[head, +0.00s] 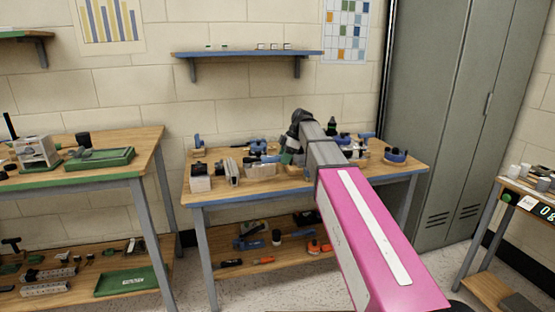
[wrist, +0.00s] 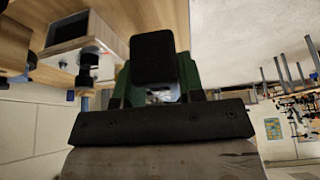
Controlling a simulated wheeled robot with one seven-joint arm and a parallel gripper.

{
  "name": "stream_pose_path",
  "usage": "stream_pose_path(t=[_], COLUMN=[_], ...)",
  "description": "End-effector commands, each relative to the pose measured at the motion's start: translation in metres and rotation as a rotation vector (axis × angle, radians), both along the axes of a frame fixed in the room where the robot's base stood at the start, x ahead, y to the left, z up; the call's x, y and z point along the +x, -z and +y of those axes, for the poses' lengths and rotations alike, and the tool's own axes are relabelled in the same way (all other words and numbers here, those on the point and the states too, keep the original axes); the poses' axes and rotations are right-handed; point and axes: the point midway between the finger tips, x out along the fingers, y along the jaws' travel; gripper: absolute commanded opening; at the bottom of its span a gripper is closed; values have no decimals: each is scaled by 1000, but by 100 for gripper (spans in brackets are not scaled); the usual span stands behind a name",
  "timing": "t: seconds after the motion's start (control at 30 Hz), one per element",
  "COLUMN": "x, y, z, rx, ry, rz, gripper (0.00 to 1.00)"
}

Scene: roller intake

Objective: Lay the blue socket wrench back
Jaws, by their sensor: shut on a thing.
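My gripper (wrist: 153,92) fills the middle of the wrist view, with green fingers and a black block at their front. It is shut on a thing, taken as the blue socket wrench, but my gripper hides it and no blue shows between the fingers. In the head view my gripper is mostly hidden behind my arm, over the middle of the blue-edged workbench (head: 235,199). Several small blue items stand on that bench, and I cannot tell a socket wrench among them.
Clear bins (head: 262,170) and a white-fronted box (head: 200,183) stand on the bench's left half. A blue round item (head: 396,155) sits at its right end. A blue shelf (head: 248,54) hangs above. A green-edged bench (head: 70,181) stands left and a grey locker (head: 440,110) right.

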Motion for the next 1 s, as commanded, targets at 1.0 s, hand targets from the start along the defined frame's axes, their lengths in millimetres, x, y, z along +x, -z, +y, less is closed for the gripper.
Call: stream_pose_path(t=[1.0], x=[0], y=[86], z=[-3], rx=[-1], ry=[-31], rz=[0], gripper=[0])
